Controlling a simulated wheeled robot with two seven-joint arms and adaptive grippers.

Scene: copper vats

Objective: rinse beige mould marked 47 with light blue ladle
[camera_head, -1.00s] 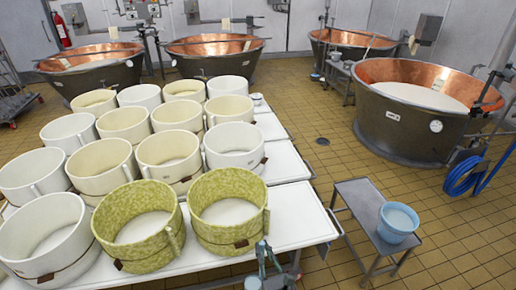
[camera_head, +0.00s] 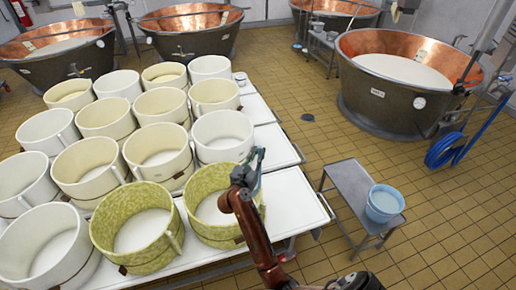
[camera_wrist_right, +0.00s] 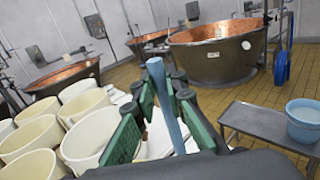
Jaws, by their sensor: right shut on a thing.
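My right gripper (camera_head: 252,168) is shut on the light blue ladle (camera_wrist_right: 166,105). In the right wrist view the ladle shows as a light blue bar between the green fingers; its bowl cannot be made out. In the head view the gripper is over the right side of the front right green mottled mould (camera_head: 213,212). Several beige moulds, such as one in the middle (camera_head: 160,152), stand in rows on the white table (camera_head: 290,205). I cannot read the number 47 on any of them. My left gripper is not in view.
A light blue bucket (camera_head: 385,202) stands on a small grey bench (camera_head: 350,190) right of the table. Copper vats (camera_head: 400,85) stand behind, the right one holding whitish liquid. A blue hose (camera_head: 446,150) hangs by it.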

